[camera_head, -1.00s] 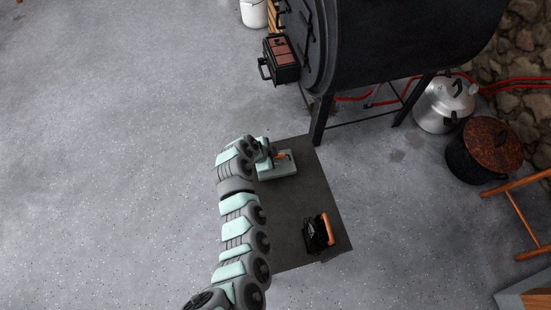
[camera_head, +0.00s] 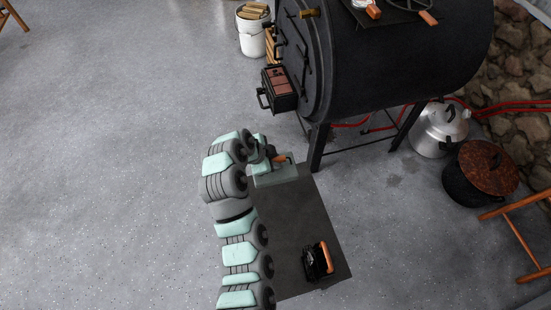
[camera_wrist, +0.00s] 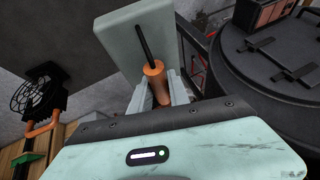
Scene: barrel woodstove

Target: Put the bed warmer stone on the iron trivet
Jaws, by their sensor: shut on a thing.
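The bed warmer stone (camera_head: 277,175) is a pale green slab with a wooden handle, over the far end of the dark floor mat. In the wrist view the stone (camera_wrist: 134,38) is tilted, with a dark rod running into its orange handle. My gripper (camera_wrist: 155,88) is shut around that handle; in the head view my gripper (camera_head: 268,153) is partly hidden by my arm.
The black barrel stove (camera_head: 400,55) stands right of my arm, its legs near the mat (camera_head: 290,225). A black thing with an orange handle (camera_head: 318,262) sits on the mat. A metal pot (camera_head: 438,132) and a rusty-lidded pot (camera_head: 485,170) stand at right.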

